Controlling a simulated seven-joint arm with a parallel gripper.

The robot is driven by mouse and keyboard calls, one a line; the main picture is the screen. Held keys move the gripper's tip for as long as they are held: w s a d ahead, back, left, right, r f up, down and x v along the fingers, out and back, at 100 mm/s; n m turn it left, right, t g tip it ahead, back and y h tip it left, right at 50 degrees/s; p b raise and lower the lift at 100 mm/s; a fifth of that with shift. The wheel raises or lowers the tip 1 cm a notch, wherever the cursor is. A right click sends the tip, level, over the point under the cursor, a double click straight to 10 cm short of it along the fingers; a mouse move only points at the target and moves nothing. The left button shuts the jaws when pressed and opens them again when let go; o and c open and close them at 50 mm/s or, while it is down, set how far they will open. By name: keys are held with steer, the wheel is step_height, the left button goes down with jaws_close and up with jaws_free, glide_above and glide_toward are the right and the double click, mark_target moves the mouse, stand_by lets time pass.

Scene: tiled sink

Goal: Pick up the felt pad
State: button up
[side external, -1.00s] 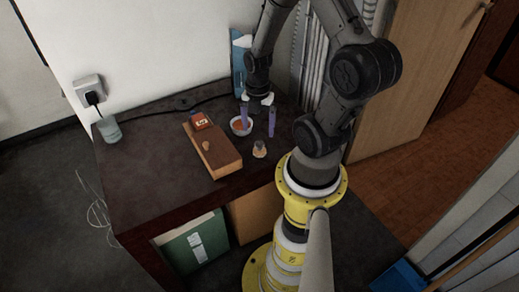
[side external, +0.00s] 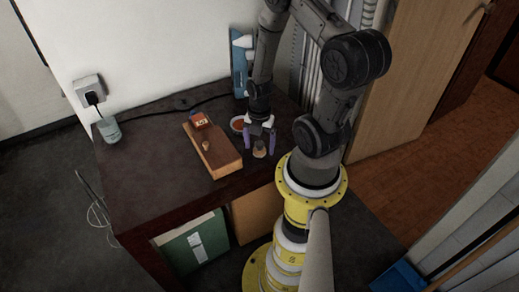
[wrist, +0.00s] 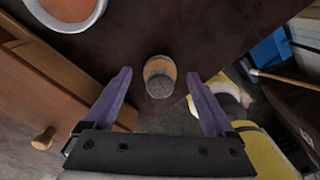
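A small round tan piece with a rough grey end (wrist: 160,78) stands on the dark tabletop; it looks like the felt pad. It also shows in the side external view (side external: 259,151), near the table's front edge. My gripper (side external: 260,150) points down over it with purple fingers wide apart, one on each side. In the wrist view my gripper (wrist: 159,76) has its fingertips left and right of the piece, with a clear gap on both sides. The gripper is empty. How far the fingertips are above the tabletop is hard to tell.
A bowl with orange contents (side external: 237,124) stands just behind my gripper. A glass (side external: 110,131) is at the far left. The tabletop's left part is clear.

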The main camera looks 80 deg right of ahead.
mark_target(260, 143)
jaws_close()
steer(key=shift+r, duration=5.05)
